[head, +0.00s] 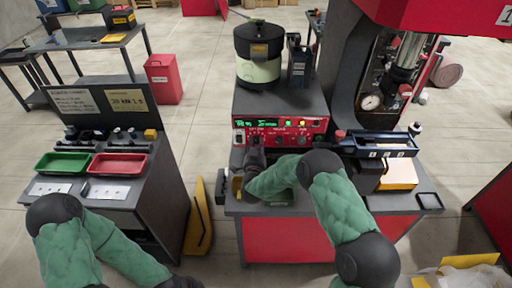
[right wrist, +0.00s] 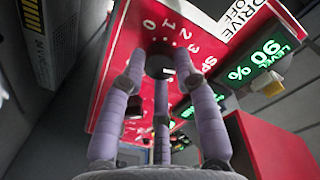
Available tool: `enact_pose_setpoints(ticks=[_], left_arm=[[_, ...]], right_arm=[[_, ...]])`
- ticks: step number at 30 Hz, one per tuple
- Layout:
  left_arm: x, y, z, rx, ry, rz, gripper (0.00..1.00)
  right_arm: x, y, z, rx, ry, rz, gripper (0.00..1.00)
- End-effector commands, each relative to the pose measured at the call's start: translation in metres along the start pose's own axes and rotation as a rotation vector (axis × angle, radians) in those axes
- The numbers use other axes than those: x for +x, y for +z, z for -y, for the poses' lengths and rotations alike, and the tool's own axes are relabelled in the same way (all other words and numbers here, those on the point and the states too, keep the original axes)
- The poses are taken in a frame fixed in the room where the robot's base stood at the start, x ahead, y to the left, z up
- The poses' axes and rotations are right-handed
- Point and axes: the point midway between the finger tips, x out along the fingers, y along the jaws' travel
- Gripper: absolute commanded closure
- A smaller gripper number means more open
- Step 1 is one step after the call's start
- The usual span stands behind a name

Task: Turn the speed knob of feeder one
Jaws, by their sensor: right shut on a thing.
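The red control panel (head: 318,127) has a lit green display, small lamps and several knobs, and stands below the feeder bowl (head: 258,62). In the right wrist view the speed knob (right wrist: 160,64) is dark and round, on a red dial face (right wrist: 140,35) marked with white numbers and partly hidden lettering. My right gripper (head: 255,158) is at the left part of the panel. Its purple-grey fingers, also in the right wrist view (right wrist: 161,78), are closed in around the knob. My left arm comes in at the lower left; its gripper is not visible.
A side stand (head: 150,205) with a green tray (head: 62,163) and a red tray (head: 118,163) is on the left. A dark blue bin (head: 385,143) is right of the panel. A yellow and black plate (head: 200,218) stands between stand and bench.

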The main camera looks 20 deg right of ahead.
Motion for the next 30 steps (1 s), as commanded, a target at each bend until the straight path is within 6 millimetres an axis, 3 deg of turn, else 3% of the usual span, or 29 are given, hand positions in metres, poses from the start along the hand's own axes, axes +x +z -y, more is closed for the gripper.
enact_pose_setpoints(ticks=[12,13,15,25,30], left_arm=[[0.0,0.0,0.0,0.0,0.0,0.0,1.0],[0.0,0.0,0.0,0.0,0.0,0.0,1.0],[0.0,0.0,0.0,0.0,0.0,0.0,1.0],[0.001,0.0,0.0,0.0,0.0,0.0,1.0],[0.001,0.0,0.0,0.0,0.0,0.0,1.0]], right_arm=[[0.002,-0.005,0.001,0.01,-0.001,-0.011,1.0],[0.002,-0.005,0.001,0.01,-0.001,-0.011,0.61],[0.002,-0.005,0.001,0.009,-0.001,-0.01,0.45],[0.0,-0.002,0.0,0.007,0.0,-0.003,0.45],[-0.014,-0.002,0.001,0.008,-0.001,-0.003,0.45]])
